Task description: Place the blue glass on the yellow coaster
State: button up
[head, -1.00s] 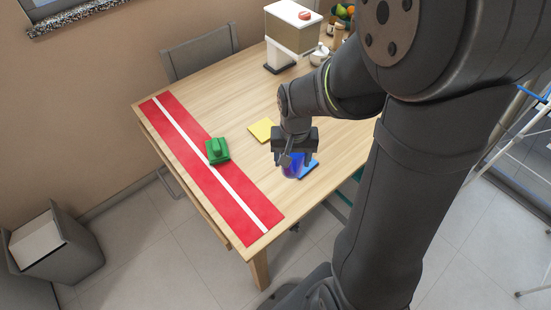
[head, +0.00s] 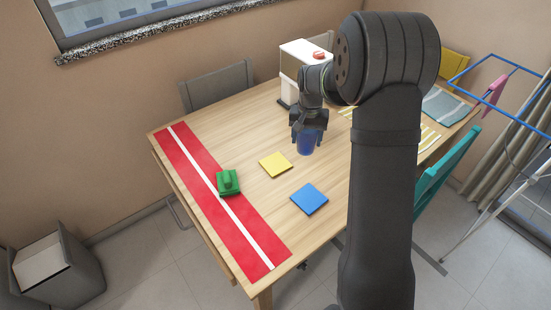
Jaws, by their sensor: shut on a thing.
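The blue glass (head: 306,143) is held upright in my gripper (head: 309,131), which is shut on it. From this one view I cannot tell exactly how high it is above the table. The yellow coaster (head: 275,165) lies flat and bare on the wooden table, to the left of and nearer than the glass. A blue coaster (head: 309,199) lies bare nearer the table's front, below the glass in the picture.
A red runner with a white stripe (head: 206,181) lies along the table's left side, with a green object (head: 228,182) on it. A white machine (head: 302,64) stands at the back. Striped cloths (head: 428,139) lie at the right. Bare wood surrounds the coasters.

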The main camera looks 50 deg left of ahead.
jog(key=s+a+f, duration=0.3)
jog(key=a+f, duration=0.1)
jog(key=a, duration=0.1)
jog(key=s+a+f, duration=0.2)
jog(key=a, duration=0.1)
jog(key=shift+s+a+f, duration=0.15)
jog(key=shift+s+a, duration=0.1)
jog(key=shift+s, duration=0.05)
jog(key=shift+f, duration=1.95)
jog(key=shift+f, duration=0.1)
jog(key=o, duration=0.7)
jog(key=shift+f, duration=0.1)
jog(key=o, duration=0.4)
notch_tip(320, 180, up, 12)
jog(key=shift+r, duration=0.2)
